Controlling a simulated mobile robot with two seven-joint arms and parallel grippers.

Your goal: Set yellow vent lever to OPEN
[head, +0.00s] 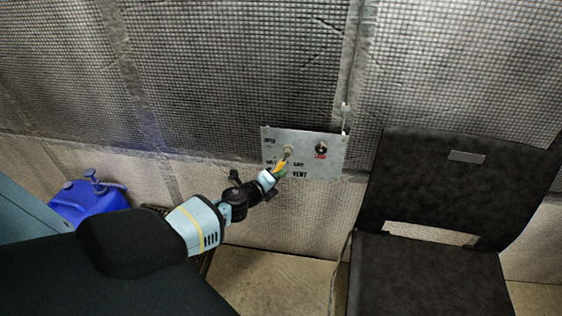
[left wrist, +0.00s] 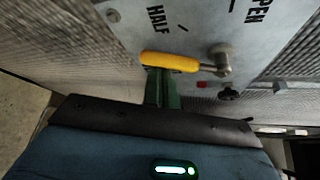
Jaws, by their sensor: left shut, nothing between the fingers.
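The yellow vent lever (head: 280,166) is on a grey panel (head: 331,170) on the wall. In the head view its handle points down and slightly left from its pivot, near the lower-left label; OPEN is printed at the panel's upper left. In the left wrist view the yellow handle (left wrist: 170,61) runs left from the pivot (left wrist: 221,62), with HALF and OPEN printed above. My left gripper (head: 282,174) is shut and empty. Its green fingers (left wrist: 162,88) end right at the handle's edge; whether they touch it I cannot tell. My right gripper is out of view.
A black switch with a red label (head: 321,149) sits right of the lever on the panel. A black chair (head: 440,195) stands at the right, and a blue jug (head: 88,203) at the lower left. A cable hangs below the panel.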

